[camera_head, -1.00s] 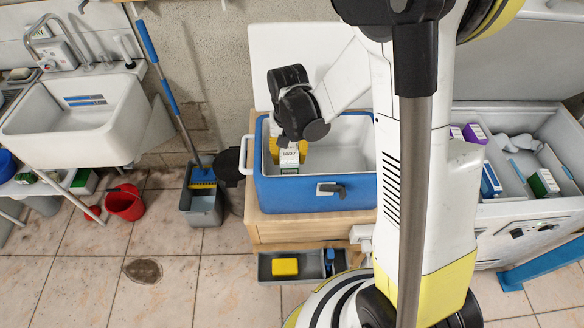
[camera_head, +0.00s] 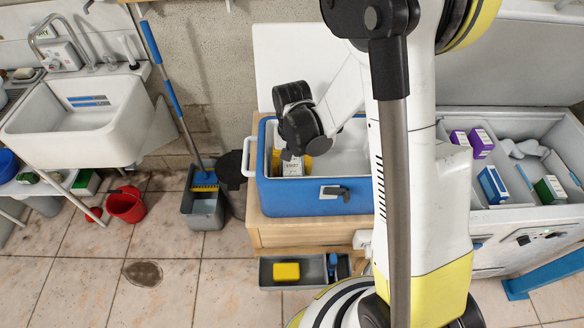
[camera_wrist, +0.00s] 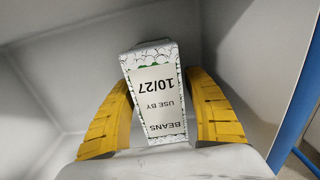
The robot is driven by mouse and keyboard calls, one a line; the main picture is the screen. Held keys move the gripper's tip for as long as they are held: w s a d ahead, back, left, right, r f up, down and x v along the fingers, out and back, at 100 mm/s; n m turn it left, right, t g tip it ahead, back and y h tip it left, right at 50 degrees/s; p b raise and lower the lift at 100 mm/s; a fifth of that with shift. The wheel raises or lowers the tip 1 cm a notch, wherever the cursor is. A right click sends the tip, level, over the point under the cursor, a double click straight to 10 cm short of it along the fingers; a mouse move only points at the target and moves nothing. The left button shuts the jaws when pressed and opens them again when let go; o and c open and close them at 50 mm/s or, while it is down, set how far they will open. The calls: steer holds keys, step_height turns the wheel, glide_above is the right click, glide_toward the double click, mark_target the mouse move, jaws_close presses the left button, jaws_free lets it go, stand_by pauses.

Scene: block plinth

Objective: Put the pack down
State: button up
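The pack (camera_wrist: 160,100) is a small white carton printed "BEANS, USE BY 10/27", with a dotted green-and-white edge. In the wrist view it sits between the two yellow fingers of my gripper (camera_wrist: 160,85), its label upside down. The finger tips lie close against its sides, and I take them as shut on it. In the head view my gripper (camera_head: 292,160) points down into the blue cooler (camera_head: 315,198), near its left end, with the pack (camera_head: 291,169) below the rim. The front wall hides the pack's lower end, and I cannot tell whether it touches the floor.
The cooler's right part looks empty. An open white chest (camera_head: 500,215) with several cartons is at right. A sink (camera_head: 80,125) and mop bucket (camera_head: 203,208) are left.

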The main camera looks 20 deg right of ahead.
steer(key=shift+r, duration=0.1)
step_height(320, 180, up, 12)
steer(key=p, duration=0.4)
steer(key=shift+r, duration=0.1)
steer(key=s+r+n+t, duration=0.3)
steer(key=s+r+t, duration=0.4)
steer(key=s+r, duration=0.6)
steer(key=shift+d+r+n, duration=0.25)
steer(key=shift+r+n, duration=0.05)
steer(key=shift+r, duration=0.35)
steer(key=shift+d, duration=0.1)
